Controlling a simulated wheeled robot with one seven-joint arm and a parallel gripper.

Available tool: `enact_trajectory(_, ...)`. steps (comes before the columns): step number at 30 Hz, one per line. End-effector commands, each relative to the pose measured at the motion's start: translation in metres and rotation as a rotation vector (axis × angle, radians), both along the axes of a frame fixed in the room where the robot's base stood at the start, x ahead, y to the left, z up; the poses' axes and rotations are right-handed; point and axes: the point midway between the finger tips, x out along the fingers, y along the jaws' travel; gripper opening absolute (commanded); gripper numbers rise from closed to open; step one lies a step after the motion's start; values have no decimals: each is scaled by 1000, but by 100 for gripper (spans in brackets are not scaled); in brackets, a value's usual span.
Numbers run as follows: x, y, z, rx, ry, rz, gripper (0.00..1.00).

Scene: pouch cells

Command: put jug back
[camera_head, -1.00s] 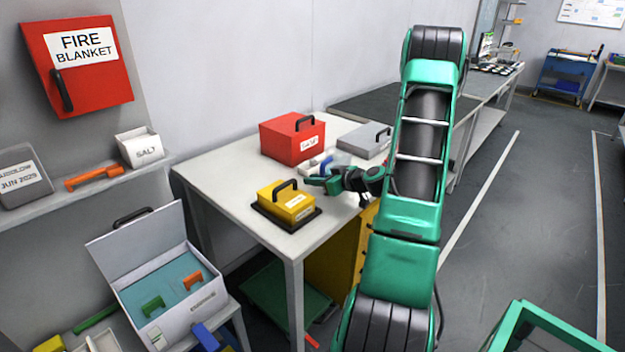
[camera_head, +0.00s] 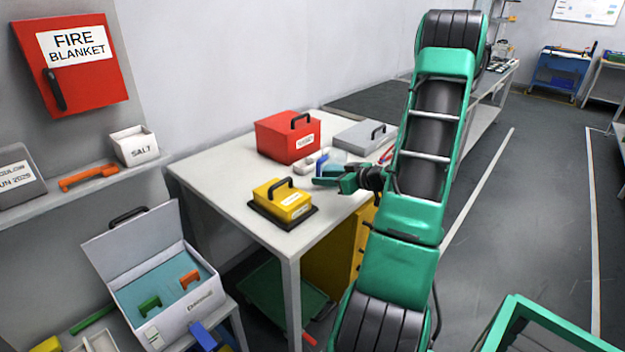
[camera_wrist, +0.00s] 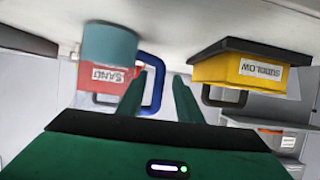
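The jug stands on the white table, between the red box and my gripper. My gripper (camera_head: 322,181) is low over the table, in front of the jug. In the wrist view its green fingers (camera_wrist: 162,86) are apart, with nothing held. The handle shows beside and partly behind one finger; contact cannot be told.
A yellow box (camera_head: 283,203) on a dark tray stands close to my gripper. A red box (camera_head: 288,137) and a grey case (camera_head: 361,135) stand behind. A shelf (camera_head: 90,190) with a salt box (camera_head: 134,146) and an open white case (camera_head: 165,288) lie left.

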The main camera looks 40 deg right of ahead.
Motion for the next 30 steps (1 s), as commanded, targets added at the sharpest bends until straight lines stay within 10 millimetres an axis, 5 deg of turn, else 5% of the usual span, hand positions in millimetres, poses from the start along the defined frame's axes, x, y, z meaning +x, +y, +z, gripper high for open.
enact_trajectory(10,-44,-4,18,0,1,-1,32)
enact_trajectory(30,-47,-4,19,0,1,-1,32)
